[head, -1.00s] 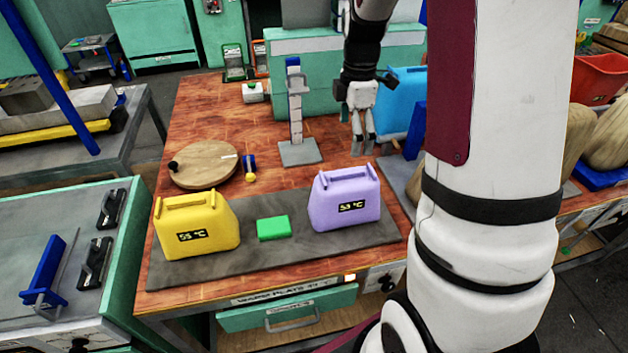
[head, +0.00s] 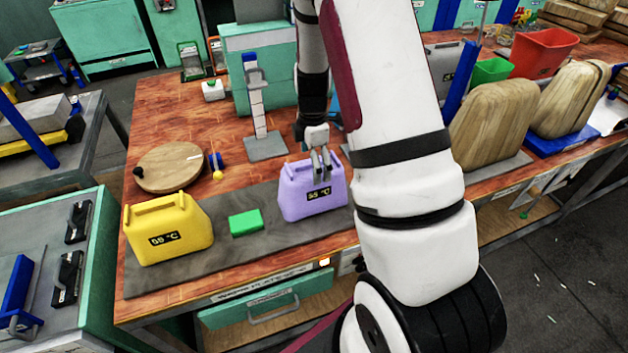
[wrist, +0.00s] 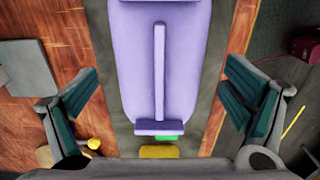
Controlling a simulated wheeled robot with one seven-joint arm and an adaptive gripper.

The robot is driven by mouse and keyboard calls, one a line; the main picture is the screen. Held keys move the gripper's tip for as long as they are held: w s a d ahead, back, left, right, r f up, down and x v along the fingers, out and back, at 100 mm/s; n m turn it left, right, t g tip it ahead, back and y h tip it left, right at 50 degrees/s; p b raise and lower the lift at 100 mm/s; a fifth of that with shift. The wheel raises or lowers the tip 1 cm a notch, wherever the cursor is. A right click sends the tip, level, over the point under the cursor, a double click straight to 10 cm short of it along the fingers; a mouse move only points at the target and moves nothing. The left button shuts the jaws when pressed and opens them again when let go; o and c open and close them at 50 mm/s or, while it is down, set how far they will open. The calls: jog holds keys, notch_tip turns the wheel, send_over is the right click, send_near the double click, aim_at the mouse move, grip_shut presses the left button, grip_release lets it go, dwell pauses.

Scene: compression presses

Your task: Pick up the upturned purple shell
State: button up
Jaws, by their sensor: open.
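The purple shell (head: 306,199) stands on the grey mat at the right end, with a dark temperature display on its front and a raised bar along its top. In the wrist view the purple shell (wrist: 185,70) fills the middle, with its bar running between my fingers. My gripper (head: 321,164) is over the shell in the head view, fingers pointing down. In the wrist view my gripper (wrist: 160,105) is wide open, one finger on each side of the shell, apart from it. How far the fingertips are above its top is hard to tell.
A green block (head: 245,222) and a yellow shell (head: 167,232) stand left of the purple shell on the grey mat (head: 225,262). Behind are a round wooden board (head: 168,166) and an upright white post (head: 258,115). Wooden forms (head: 490,115) stand to the right.

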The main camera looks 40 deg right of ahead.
jog(key=shift+f, duration=0.9)
jog(key=c, duration=1.6)
